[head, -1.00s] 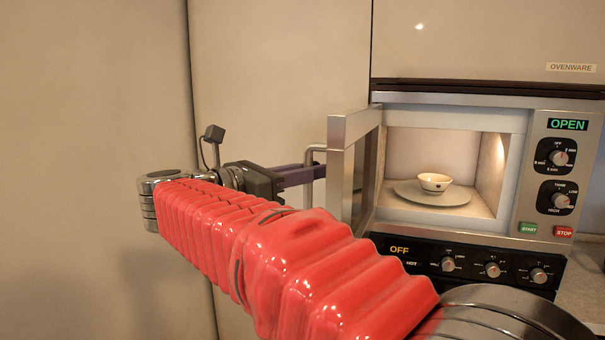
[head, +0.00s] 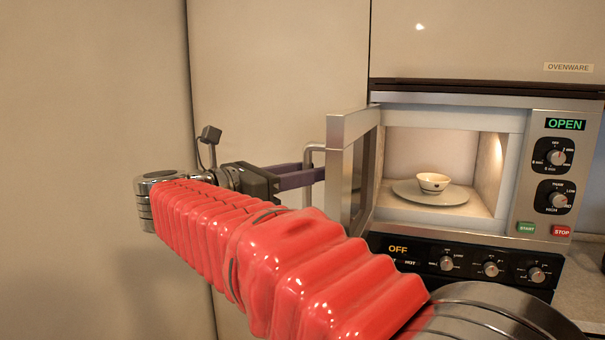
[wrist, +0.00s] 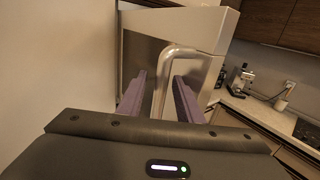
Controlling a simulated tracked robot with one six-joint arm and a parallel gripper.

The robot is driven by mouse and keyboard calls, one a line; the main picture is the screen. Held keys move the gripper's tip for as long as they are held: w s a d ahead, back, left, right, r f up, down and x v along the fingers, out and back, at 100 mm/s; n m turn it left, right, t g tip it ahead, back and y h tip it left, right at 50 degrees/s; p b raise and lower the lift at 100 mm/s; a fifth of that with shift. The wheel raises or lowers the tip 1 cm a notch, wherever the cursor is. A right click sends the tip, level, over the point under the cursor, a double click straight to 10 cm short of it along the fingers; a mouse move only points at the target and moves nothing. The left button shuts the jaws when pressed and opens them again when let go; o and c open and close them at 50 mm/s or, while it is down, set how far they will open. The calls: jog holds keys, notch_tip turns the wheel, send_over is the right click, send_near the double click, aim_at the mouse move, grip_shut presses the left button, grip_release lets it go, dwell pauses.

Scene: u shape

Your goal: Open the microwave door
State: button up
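The microwave (head: 535,180) is at the right in the head view. Its door (head: 350,125) stands swung open toward the left, and its display reads OPEN. The silver door handle (head: 306,158) is on the door's outer face and also shows in the wrist view (wrist: 160,98). My gripper (head: 318,174) reaches to the handle from the left. In the wrist view its two purple fingers (wrist: 159,76) stand apart, one on each side of the handle bar, with visible gaps. The gripper is open around the handle and holds nothing.
A small bowl (head: 433,182) sits on a plate (head: 403,191) inside the lit microwave. An oven panel (head: 465,262) reading OFF is below. Tall pale cabinet panels (head: 275,70) stand behind my arm. The wrist view shows a counter with a coffee machine (wrist: 240,80) at right.

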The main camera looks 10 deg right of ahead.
jog(key=v, duration=1.3)
jog(key=shift+s+a, duration=0.2)
jog(key=shift+a, duration=0.15)
